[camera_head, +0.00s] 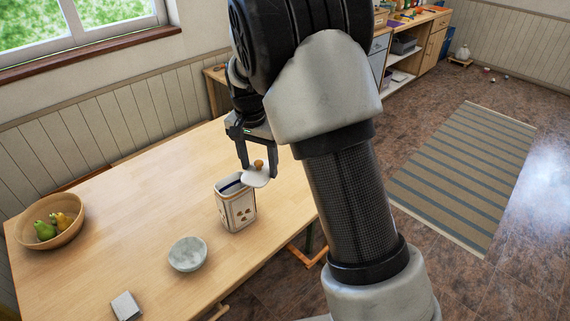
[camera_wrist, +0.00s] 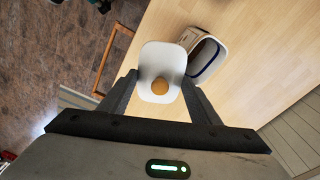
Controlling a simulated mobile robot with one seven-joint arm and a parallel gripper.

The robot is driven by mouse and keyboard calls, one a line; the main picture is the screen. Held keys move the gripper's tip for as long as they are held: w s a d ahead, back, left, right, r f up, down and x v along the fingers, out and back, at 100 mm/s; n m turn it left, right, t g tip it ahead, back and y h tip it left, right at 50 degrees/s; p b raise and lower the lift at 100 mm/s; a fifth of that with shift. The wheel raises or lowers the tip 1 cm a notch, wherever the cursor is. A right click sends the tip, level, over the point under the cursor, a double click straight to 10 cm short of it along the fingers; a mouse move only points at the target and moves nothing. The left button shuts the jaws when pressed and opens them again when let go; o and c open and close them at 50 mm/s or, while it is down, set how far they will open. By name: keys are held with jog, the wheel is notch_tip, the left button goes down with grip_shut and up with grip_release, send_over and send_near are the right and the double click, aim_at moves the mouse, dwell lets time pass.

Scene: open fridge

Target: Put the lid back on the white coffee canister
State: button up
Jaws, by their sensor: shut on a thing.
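The white coffee canister (camera_head: 237,208) stands upright and open on the wooden table. Its dark-edged opening also shows in the wrist view (camera_wrist: 208,58), just beyond the lid. The lid (camera_head: 256,179) is a white plate with a round wooden knob (camera_head: 259,164). My gripper (camera_head: 259,172) is shut on the lid at its knob and holds it above and slightly right of the canister's opening in the head view. In the wrist view the lid (camera_wrist: 161,60) lies between the fingers and overlaps the canister's edge. Whether lid and canister touch I cannot tell.
On the table (camera_head: 120,225) are a grey bowl (camera_head: 187,254), a small pale block (camera_head: 126,306) and a wooden bowl (camera_head: 24,240) with pears. The table edge is close to the canister's right. The table's middle left is clear.

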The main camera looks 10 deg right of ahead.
jog(key=w+a+r+m+p, duration=0.2)
jog(key=w+a+m+p, duration=0.25)
jog(key=a, duration=0.35)
notch_tip(320, 180, down, 7)
jog(key=b, duration=0.4)
jog(key=shift+s+d, duration=0.2)
jog(key=shift+s, duration=0.2)
jog(key=shift+f+m, duration=0.1)
jog(key=shift+m, duration=0.15)
dwell(1.3)
jog(key=o, duration=1.6)
jog(key=shift+o, duration=0.2)
notch_tip(320, 180, up, 7)
jog(key=p, duration=0.4)
